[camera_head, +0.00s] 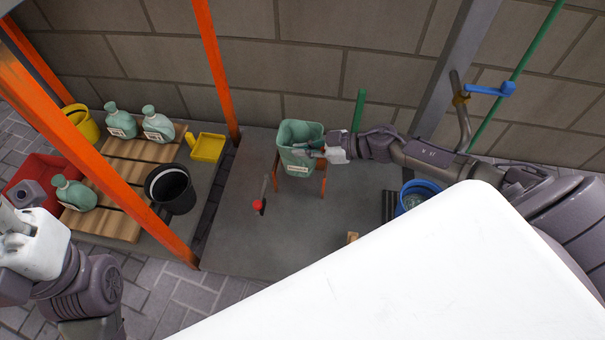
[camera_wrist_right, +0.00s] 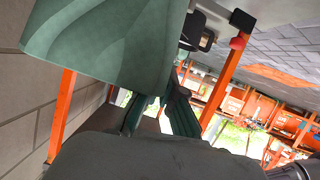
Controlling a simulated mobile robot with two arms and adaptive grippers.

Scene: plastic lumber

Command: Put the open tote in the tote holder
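The open tote (camera_head: 300,133) is pale green with a white label and stands upright at the orange-legged tote holder (camera_head: 323,182) against the back wall. I cannot tell how deeply it is seated. My right gripper (camera_head: 312,150) is at the tote's right side, near its rim. In the right wrist view the tote (camera_wrist_right: 105,40) fills the upper left, and the dark teal fingers of my right gripper (camera_wrist_right: 156,112) stand apart with a gap between them.
A red-handled lever (camera_head: 258,205) stands left of the holder. A blue bucket (camera_head: 420,188) is to the right. Orange posts (camera_head: 215,65) divide off a pallet (camera_head: 130,165) with green jugs, a black pot (camera_head: 170,188) and a yellow tray (camera_head: 208,147). A white panel covers the lower right.

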